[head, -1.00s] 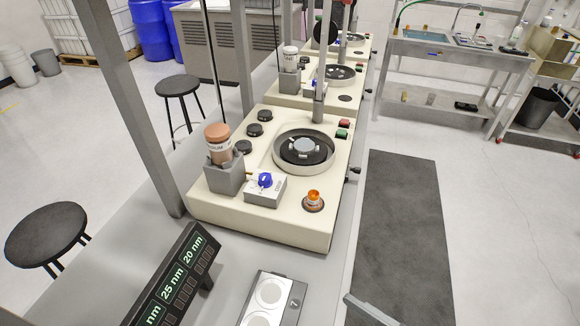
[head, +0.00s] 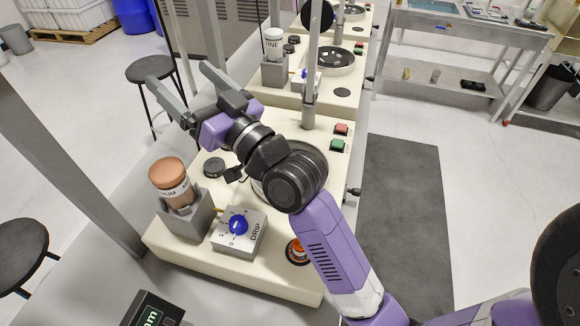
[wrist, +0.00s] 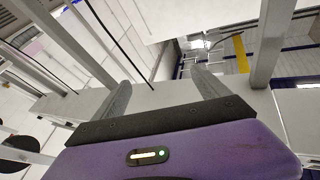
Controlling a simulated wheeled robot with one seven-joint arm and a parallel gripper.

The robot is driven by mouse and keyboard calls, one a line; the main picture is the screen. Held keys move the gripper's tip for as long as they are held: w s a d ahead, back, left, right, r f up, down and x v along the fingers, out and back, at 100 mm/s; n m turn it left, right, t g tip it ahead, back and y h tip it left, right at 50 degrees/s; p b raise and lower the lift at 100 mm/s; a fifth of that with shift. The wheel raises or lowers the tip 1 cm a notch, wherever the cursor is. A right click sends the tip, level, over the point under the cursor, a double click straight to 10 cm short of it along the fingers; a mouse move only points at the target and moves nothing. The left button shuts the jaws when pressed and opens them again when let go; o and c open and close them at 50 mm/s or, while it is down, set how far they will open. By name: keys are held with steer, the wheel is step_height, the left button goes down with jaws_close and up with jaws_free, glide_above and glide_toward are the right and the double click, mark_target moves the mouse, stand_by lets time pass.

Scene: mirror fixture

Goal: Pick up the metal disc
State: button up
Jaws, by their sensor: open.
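My gripper (head: 178,75) is raised above the far left part of the nearest cream polishing machine (head: 160,240), pointing up and away to the left. Its two grey fingers are apart with nothing between them; the wrist view also shows the open gripper (wrist: 160,80). My purple and black arm crosses the machine and covers most of its round bowl (head: 258,188). No metal disc can be made out now; the bowl's inside is hidden behind my arm.
On the machine stand a brown-capped bottle (head: 172,184) in a grey holder, a drip box with a blue knob (head: 238,225) and an orange-topped item (head: 297,250). A metal post (head: 310,80) rises behind. More machines stand beyond. A dark mat (head: 400,200) lies right.

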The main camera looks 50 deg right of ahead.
steer(key=w+r+n+g+y, duration=0.3)
steer(key=w+n+y, duration=0.3)
steer(key=w+n, duration=0.15)
steer(key=s+d+f+n+g+h, duration=0.1)
steer(key=d+f+n+g, duration=0.15)
steer(key=f+g, duration=0.2)
steer(key=s+d+f+n+g, duration=0.1)
steer(key=d+f+n+g, duration=0.15)
steer(key=f, duration=0.25)
steer(key=s+d+f+n+g+h, duration=0.1)
steer(key=s+d+f+g, duration=0.1)
steer(key=s+f+g, duration=0.1)
steer(key=s+d+f+n+g+h, duration=0.1)
steer(key=s+d+f+n+g, duration=0.1)
steer(key=s, duration=0.6)
steer(key=s+d+f+n+g+h, duration=0.1)
steer(key=s+d+f+g, duration=0.3)
steer(key=s+f+g, duration=0.1)
steer(key=shift+s+g, duration=0.4)
steer(key=shift+g, duration=0.4)
steer(key=shift+s+d+f+n, duration=0.1)
steer(key=shift+s+f+n, duration=0.15)
steer(key=shift+f, duration=0.9)
steer(key=f, duration=0.5)
steer(key=shift+w+f+p, duration=0.2)
steer(key=shift+f+p, duration=0.1)
steer(key=shift+p, duration=0.05)
steer(key=shift+c, duration=0.5)
steer(key=c, duration=1.3)
